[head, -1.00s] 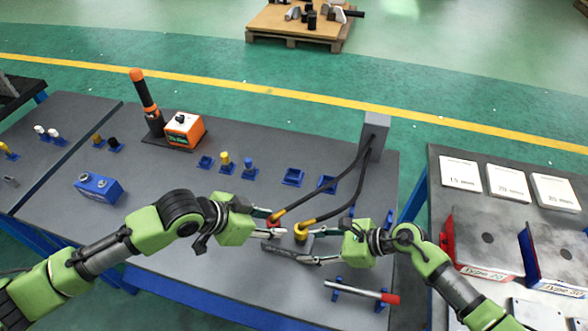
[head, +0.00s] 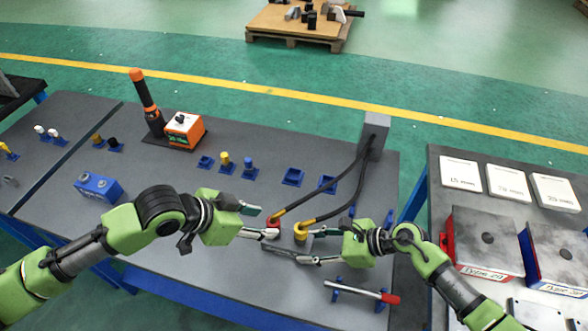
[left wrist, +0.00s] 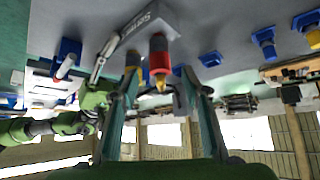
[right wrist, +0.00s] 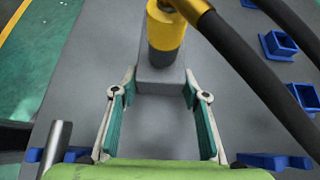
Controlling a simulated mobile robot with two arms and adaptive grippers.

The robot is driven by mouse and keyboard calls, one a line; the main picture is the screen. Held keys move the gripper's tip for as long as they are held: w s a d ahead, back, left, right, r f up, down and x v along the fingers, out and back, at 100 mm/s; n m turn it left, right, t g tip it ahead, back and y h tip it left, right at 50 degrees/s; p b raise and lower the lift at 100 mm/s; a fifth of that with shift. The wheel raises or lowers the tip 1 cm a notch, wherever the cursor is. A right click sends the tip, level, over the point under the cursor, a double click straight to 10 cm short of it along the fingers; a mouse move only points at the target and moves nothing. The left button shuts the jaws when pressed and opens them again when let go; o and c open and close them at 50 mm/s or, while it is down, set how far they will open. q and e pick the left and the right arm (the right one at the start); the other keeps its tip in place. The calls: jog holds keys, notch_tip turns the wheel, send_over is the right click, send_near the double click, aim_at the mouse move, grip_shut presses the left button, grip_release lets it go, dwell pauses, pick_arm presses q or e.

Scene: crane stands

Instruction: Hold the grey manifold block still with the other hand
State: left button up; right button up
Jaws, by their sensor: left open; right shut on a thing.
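The grey manifold block (head: 284,247) sits on the bench near its front edge. It also shows in the left wrist view (left wrist: 140,27), with lettering on its side. My right gripper (head: 306,246) is shut on the block, one finger on each side, as the right wrist view (right wrist: 160,88) shows. A red fitting (left wrist: 158,52) and a yellow fitting (right wrist: 164,32) stand on the block, each with a dark hose. My left gripper (head: 262,222) is open at the left of the red fitting, its fingers to either side; I cannot tell whether they touch it.
The hoses run up to a grey post (head: 374,130) at the back right. A red-handled tool (head: 362,291) lies on blue holders at front right. A blue box (head: 98,187) and an orange box (head: 185,129) stand at left.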

pick_arm(q)
jog(key=shift+s+a+r, duration=0.25)
jog(key=shift+a+r, duration=0.1)
jog(key=shift+r, duration=0.2)
jog(key=v, duration=1.2)
pick_arm(e)
jog(key=o, duration=1.4)
jog(key=shift+d, duration=0.1)
jog(key=v, duration=1.2)
pick_arm(q)
jog(key=shift+s+f, duration=0.1)
